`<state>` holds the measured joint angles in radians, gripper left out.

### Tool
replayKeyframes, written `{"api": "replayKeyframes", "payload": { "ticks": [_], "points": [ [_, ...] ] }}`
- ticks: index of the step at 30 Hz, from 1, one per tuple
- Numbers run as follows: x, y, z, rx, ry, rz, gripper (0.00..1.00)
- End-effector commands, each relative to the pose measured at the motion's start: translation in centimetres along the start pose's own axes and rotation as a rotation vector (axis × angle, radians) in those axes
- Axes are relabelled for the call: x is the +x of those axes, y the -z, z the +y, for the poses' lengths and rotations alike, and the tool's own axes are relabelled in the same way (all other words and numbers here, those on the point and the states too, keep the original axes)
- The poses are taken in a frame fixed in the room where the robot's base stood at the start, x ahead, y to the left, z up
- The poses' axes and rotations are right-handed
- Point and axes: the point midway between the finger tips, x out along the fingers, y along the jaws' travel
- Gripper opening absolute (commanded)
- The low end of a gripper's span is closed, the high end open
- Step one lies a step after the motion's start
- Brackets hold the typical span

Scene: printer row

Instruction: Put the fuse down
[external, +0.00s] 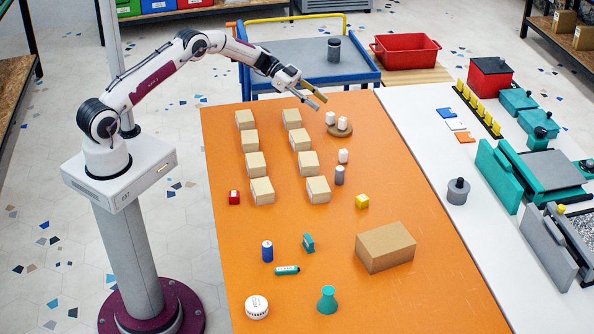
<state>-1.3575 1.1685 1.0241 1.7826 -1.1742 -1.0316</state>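My gripper (320,102) is above the far part of the orange table (335,230), up and to the left of a round brown disc (341,131). Its two fingers look apart, with nothing visible between them. Two small white pieces, a left one (331,118) and a right one (342,123), stand on or at the disc. A third white piece (343,156) stands on the table nearer the camera. A grey cylinder (339,176) stands just in front of it. I cannot tell which of these, if any, is the fuse.
Several tan blocks (262,190) stand in two columns on the left. A blue cart (290,77) stands behind the table.

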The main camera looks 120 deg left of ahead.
Motion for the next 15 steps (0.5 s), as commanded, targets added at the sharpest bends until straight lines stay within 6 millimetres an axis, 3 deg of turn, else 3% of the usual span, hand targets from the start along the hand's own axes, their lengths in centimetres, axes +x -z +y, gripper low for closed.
{"api": "replayKeyframes", "payload": {
  "ticks": [5,8,15],
  "points": [
    [0.9,2.6,0.0,0.026,0.027,0.010,0.34],
    [1.9,5.3,0.2,0.051,0.056,0.019,0.34],
    [4.3,13.6,1.3,0.116,0.159,0.046,0.34]
  ]
}}
